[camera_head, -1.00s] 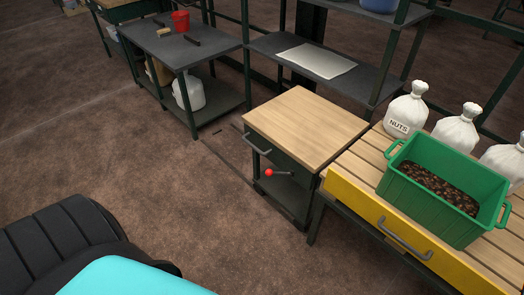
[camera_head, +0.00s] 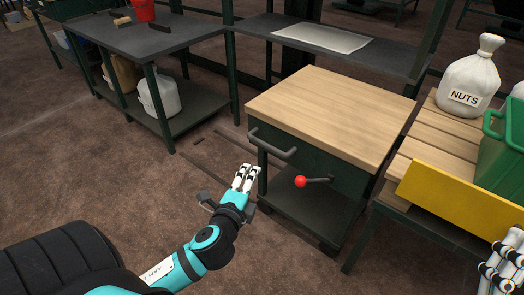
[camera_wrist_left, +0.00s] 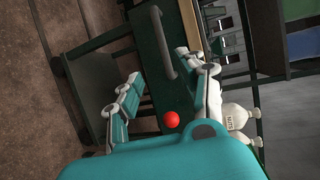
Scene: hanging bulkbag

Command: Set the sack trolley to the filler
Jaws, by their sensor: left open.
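A wheeled cart with a pale wooden top (camera_head: 330,108), which I take as the trolley, stands at centre. It has a grey bar handle (camera_head: 273,147) and a red-knobbed lever (camera_head: 301,181) on its front. My left gripper (camera_head: 245,176) is open and empty, just left of the handle and apart from it in the picture. In the left wrist view the handle (camera_wrist_left: 162,42) shows between and beyond the spread left fingers (camera_wrist_left: 167,90), with the red knob (camera_wrist_left: 172,119) below. Part of my right gripper (camera_head: 508,264) shows at the bottom right; its opening is unclear. I cannot tell which thing is the filler.
A slatted bench with a yellow front (camera_head: 455,204) stands close right of the cart, carrying a NUTS sack (camera_head: 468,80) and a green crate (camera_head: 502,150). A dark workbench (camera_head: 150,35) is back left; a shelf (camera_head: 270,28) is behind.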

